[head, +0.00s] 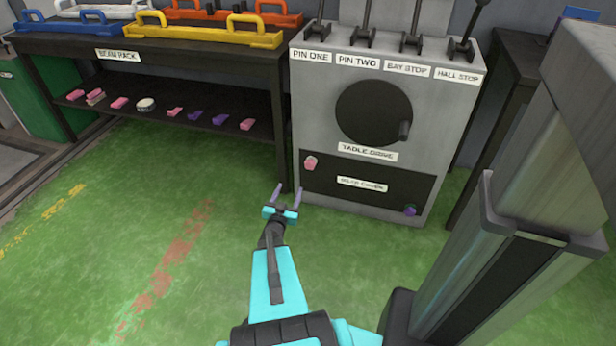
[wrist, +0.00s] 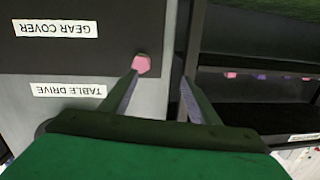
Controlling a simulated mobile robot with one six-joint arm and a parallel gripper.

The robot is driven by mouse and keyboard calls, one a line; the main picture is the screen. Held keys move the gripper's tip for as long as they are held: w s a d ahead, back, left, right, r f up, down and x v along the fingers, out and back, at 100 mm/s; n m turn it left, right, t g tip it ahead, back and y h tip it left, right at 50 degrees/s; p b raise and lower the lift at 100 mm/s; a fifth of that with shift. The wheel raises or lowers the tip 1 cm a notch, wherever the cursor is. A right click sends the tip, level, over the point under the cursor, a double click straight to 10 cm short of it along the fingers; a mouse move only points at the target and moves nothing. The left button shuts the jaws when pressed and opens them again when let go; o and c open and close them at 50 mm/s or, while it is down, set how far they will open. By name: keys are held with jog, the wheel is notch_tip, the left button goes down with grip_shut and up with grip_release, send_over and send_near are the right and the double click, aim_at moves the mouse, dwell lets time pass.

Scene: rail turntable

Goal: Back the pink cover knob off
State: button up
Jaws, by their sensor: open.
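The pink cover knob (head: 310,163) sits at the upper left corner of the dark gear cover (head: 328,194) on the front of the grey cabinet. In the wrist view the pink knob (wrist: 141,64) lies just beyond the tip of the left finger, not between the fingers. My gripper (head: 286,190) is open and empty, in front of the cabinet's left edge and lower than the knob in the head view. In the wrist view the gripper (wrist: 160,78) points past the cabinet's edge. A purple knob (head: 410,210) sits at the cover's lower right corner.
Above the cover are a dark round table drive wheel (head: 374,113) with a handle and several levers on top (head: 412,42). A dark rack (head: 150,75) at left holds coloured beams above and small pink and purple pieces below. Green floor (head: 120,240) is open at left.

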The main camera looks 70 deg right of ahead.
aim_at(309, 167)
jog(key=s, duration=0.1)
jog(key=s+d+g, duration=0.1)
jog(key=s+m+h, duration=0.1)
jog(key=shift+s+d+r, duration=0.25)
jog(key=shift+r, duration=0.05)
jog(key=shift+d, duration=0.15)
jog(key=shift+w+d+b, duration=0.15)
jog(key=shift+d+b, duration=0.4)
jog(key=shift+d, duration=1.7)
jog(key=shift+w+d+b, duration=0.15)
jog(key=shift+d+b, duration=0.45)
jog(key=shift+d, duration=1.65)
jog(key=shift+w+d+b, duration=0.15)
jog(key=shift+d+b, duration=0.4)
jog(key=shift+d, duration=1.7)
jog(key=c, duration=1)
